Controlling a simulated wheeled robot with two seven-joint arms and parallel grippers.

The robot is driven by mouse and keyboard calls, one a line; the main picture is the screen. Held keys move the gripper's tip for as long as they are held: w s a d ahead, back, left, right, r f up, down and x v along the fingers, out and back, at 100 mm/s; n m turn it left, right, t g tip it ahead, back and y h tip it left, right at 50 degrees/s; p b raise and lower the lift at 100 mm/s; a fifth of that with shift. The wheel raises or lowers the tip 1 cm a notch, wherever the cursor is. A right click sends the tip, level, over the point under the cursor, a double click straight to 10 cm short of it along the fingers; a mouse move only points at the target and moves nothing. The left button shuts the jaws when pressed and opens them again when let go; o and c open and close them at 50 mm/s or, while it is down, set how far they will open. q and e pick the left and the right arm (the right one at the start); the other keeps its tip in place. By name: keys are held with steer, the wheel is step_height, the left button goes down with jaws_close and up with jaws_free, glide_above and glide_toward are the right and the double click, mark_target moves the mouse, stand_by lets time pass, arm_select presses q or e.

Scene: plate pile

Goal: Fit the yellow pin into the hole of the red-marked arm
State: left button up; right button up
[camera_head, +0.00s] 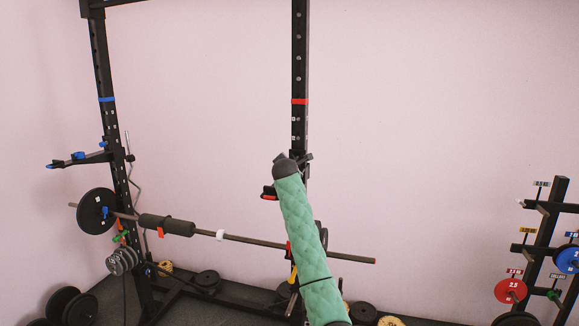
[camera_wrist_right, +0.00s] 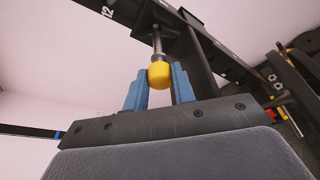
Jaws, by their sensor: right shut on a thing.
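The yellow pin (camera_wrist_right: 159,75) has a yellow knob and a metal shaft that points up. My right gripper (camera_wrist_right: 159,88) is shut on the knob with its blue fingers on either side. The shaft's top meets the underside of a dark beam; I cannot tell whether it is inside a hole. In the head view, the red-marked arm (camera_head: 269,193) is on the right upright, partly hidden by my right arm. My right gripper is hidden there behind my dark wrist. My left gripper is in neither view.
A blue-marked arm (camera_head: 72,160) juts from the left upright (camera_head: 117,150). A barbell (camera_head: 255,242) lies across the rack below my right wrist. A plate stand (camera_head: 541,240) with red and blue plates stands at the right. Plates lie on the floor.

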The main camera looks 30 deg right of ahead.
mark_target(295, 161)
steer(key=shift+w+d+p, duration=0.45)
steer(key=shift+w+d, duration=0.8)
steer(key=shift+d, duration=0.2)
steer(key=shift+w+d+p, duration=0.45)
steer(key=shift+w+d, duration=0.75)
steer(key=shift+d, duration=0.25)
stand_by(1.4)
steer(key=o, duration=1.1)
steer(key=shift+s+a+b, duration=0.3)
steer(key=shift+s+b, duration=0.1)
steer(key=shift+b, duration=0.05)
steer(key=b+v, duration=0.2)
steer(key=v, duration=0.3)
steer(key=shift+s+a+b, duration=0.2)
steer(key=shift+s+b, duration=0.15)
steer(key=shift+b, duration=0.05)
steer(key=shift+s+a+r, duration=0.3)
steer(key=shift+s, duration=0.05)
